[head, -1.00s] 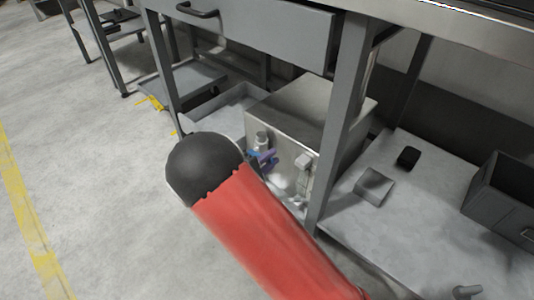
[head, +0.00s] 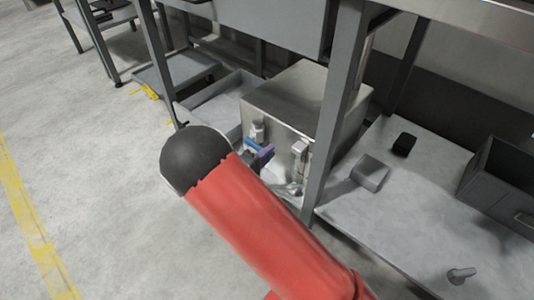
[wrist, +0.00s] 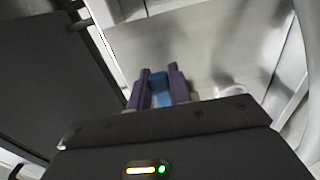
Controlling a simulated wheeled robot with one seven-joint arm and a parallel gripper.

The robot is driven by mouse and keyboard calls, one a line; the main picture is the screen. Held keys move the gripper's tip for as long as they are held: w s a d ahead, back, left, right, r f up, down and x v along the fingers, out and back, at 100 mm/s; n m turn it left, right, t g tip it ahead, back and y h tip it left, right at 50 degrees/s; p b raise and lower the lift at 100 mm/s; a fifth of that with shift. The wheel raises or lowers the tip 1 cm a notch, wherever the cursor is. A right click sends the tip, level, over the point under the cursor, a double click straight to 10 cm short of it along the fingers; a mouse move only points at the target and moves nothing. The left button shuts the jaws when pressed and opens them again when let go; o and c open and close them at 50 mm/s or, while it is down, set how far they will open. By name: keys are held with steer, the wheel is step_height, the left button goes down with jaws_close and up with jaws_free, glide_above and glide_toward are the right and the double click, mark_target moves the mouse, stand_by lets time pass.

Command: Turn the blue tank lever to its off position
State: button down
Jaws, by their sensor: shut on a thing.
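The blue tank lever (wrist: 160,88) shows in the wrist view between the two purple fingers of my gripper (wrist: 159,82). The fingers are closed on it from both sides. In the head view, a small patch of the blue lever (head: 253,145) and a purple fingertip of my gripper (head: 264,152) show at the front of the metal tank (head: 290,97), just past my red arm. The lever's pivot and the rest of my gripper are hidden in the head view.
The tank stands under a workbench, left of a grey bench leg (head: 335,110). Valve fittings (head: 299,155) sit on its front. The lower shelf (head: 390,225) to the right holds a grey block (head: 370,172), a black block (head: 404,144) and a dark bin (head: 500,185). Open floor lies left.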

steer(key=shift+f, duration=0.1)
steer(key=c, duration=1.3)
jaws_free()
steer(key=v, duration=0.7)
steer(key=shift+s+a+p, duration=0.25)
steer(key=shift+s+p, duration=0.1)
